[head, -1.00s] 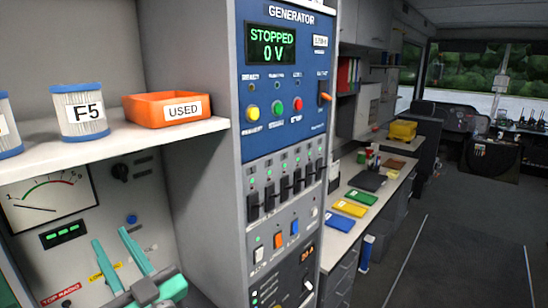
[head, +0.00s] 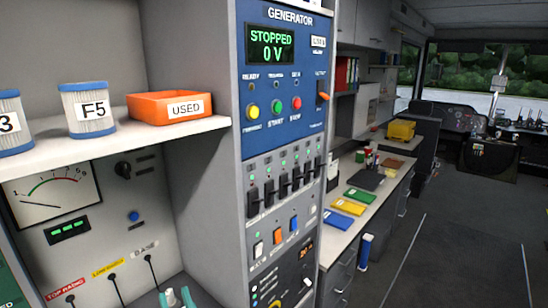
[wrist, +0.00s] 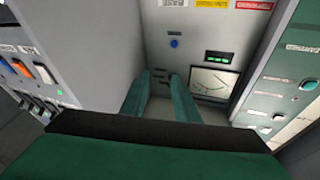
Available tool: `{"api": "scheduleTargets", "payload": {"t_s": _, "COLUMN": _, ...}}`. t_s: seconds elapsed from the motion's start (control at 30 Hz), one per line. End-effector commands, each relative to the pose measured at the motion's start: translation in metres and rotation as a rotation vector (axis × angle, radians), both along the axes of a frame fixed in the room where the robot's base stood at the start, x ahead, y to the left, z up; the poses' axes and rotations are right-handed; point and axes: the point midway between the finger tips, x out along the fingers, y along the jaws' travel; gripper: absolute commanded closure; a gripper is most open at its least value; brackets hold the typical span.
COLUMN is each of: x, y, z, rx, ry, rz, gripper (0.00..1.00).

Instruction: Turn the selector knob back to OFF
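In the wrist view my gripper (wrist: 163,82) is open and empty, pointing at the panel; the panel knob is not visible there.
The shelf (head: 110,150) with filter jars and an orange USED bin (head: 170,106) overhangs the panel. The generator column (head: 262,200) juts out on the right with switches. Cables (head: 152,270) plug in low on the panel. The aisle (head: 440,260) is clear.

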Motion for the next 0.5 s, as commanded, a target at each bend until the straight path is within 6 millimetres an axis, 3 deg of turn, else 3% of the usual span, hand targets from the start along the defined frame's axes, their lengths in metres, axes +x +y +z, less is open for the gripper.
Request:
{"api": "scheduleTargets", "payload": {"t_s": 0.03, "x": -0.004, "y": -0.011, "z": -0.021, "rx": -0.001, "ry": 0.030, "rz": -0.031, "gripper": 0.72}}
{"api": "scheduleTargets", "payload": {"t_s": 0.2, "x": -0.023, "y": -0.047, "z": -0.077, "rx": -0.005, "ry": 0.100, "rz": -0.130, "gripper": 0.72}}
{"api": "scheduleTargets", "payload": {"t_s": 0.5, "x": -0.079, "y": -0.103, "z": -0.160, "rx": -0.044, "ry": 0.206, "rz": -0.286, "gripper": 0.72}}
